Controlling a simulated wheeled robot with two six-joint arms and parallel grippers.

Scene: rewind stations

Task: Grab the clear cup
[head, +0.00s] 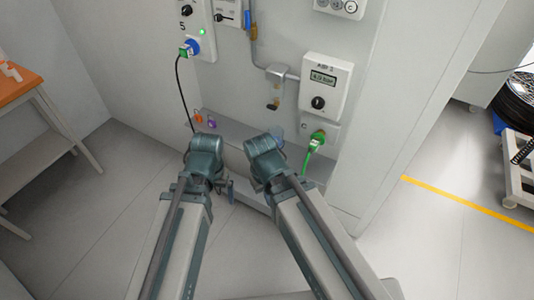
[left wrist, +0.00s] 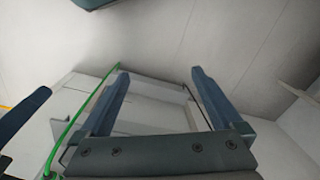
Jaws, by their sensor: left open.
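A faint bluish see-through shape (head: 277,132), which may be the clear cup, shows on the ledge just behind my right wrist in the head view. It is mostly hidden and too small to be sure of. My left gripper (head: 230,188) hangs below the left wrist, in front of the ledge and to the left of that shape. In the left wrist view my left gripper (left wrist: 163,85) has its fingers wide apart with nothing between them. No cup is clear in that view. My right gripper's fingers are hidden behind its arm in the head view.
The ledge (head: 228,130) runs along the wall, with small orange and purple items at its left. A black cable (head: 178,80) and a green plug (head: 316,140) hang from the wall. A gauge box (head: 325,85) is above. An orange-topped table (head: 15,85) stands left.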

